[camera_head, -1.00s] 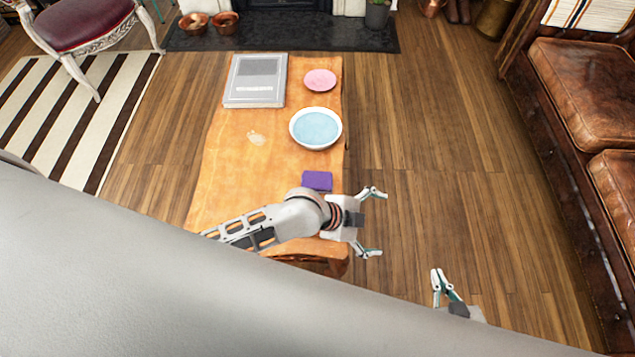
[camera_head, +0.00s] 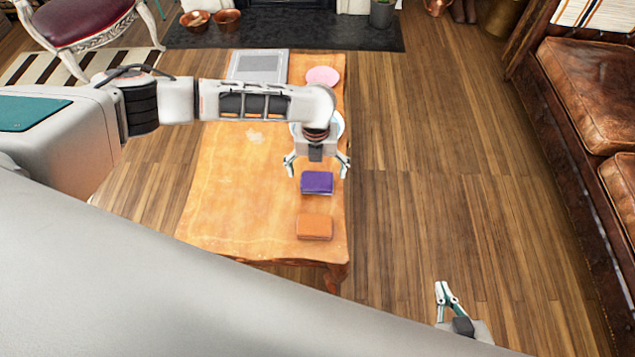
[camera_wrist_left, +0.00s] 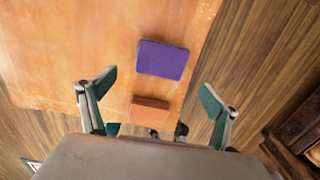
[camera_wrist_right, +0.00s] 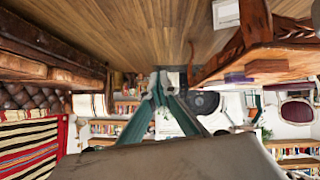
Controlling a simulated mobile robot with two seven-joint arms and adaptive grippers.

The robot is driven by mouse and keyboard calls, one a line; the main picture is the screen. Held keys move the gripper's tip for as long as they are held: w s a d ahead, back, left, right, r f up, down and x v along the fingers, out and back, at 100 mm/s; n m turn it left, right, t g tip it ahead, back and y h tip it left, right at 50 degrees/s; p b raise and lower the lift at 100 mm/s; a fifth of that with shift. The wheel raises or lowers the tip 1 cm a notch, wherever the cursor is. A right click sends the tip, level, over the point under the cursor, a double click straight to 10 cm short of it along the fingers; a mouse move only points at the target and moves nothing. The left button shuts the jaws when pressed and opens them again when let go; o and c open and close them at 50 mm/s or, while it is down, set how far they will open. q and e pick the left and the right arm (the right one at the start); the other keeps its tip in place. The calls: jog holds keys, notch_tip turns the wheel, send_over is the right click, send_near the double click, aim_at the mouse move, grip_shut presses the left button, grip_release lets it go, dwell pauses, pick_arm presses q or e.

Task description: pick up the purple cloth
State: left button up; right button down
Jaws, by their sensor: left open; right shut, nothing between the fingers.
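The purple cloth (camera_head: 317,183) is a folded flat block on the orange-brown wooden table (camera_head: 222,195), near its right edge. In the left wrist view the purple cloth (camera_wrist_left: 162,59) lies ahead of and between the open fingers. My left gripper (camera_head: 316,166) is open and empty, its fingers just behind the cloth in the head view and apart from it. My right gripper (camera_head: 442,292) is shut and empty, off the table to the lower right, over the floor. The right wrist view shows its fingers (camera_wrist_right: 158,84) together, with the purple cloth (camera_wrist_right: 238,77) on the table's edge.
A folded orange cloth (camera_head: 314,227) lies in front of the purple one. A white bowl (camera_head: 338,122), partly hidden by my left arm, a pink plate (camera_head: 322,76) and a grey book (camera_head: 258,66) are farther back. Brown leather seating (camera_head: 575,82) stands right; floor between is clear.

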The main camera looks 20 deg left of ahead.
aim_at(317, 184)
pick_arm(q)
jog(key=shift+w+a+f, duration=0.1)
jog(key=shift+a+f, duration=0.1)
jog(key=shift+a, duration=0.05)
jog(key=shift+d+f+b, duration=0.1)
jog(key=shift+f+b, duration=0.4)
jog(key=shift+f, duration=0.95)
notch_tip(317, 184, down, 4)
jog(key=shift+d+f+b, duration=0.15)
jog(key=shift+f+b, duration=0.1)
jog(key=shift+b, duration=0.45)
jog(key=shift+r, duration=0.1)
jog(key=c, duration=1.1)
jog(key=shift+c, duration=0.7)
jog(key=shift+r, duration=0.4)
notch_tip(317, 184, up, 19)
jog(key=p, duration=0.5)
jog(key=shift+p, duration=0.35)
pick_arm(e)
jog(key=shift+s+a+r, duration=0.1)
jog(key=shift+a+r, duration=0.1)
jog(key=shift+r, duration=0.3)
jog(key=shift+s+a+r, duration=0.1)
jog(key=shift+a+r, duration=0.1)
jog(key=shift+r, duration=0.3)
pick_arm(q)
jog(key=shift+r, duration=0.1)
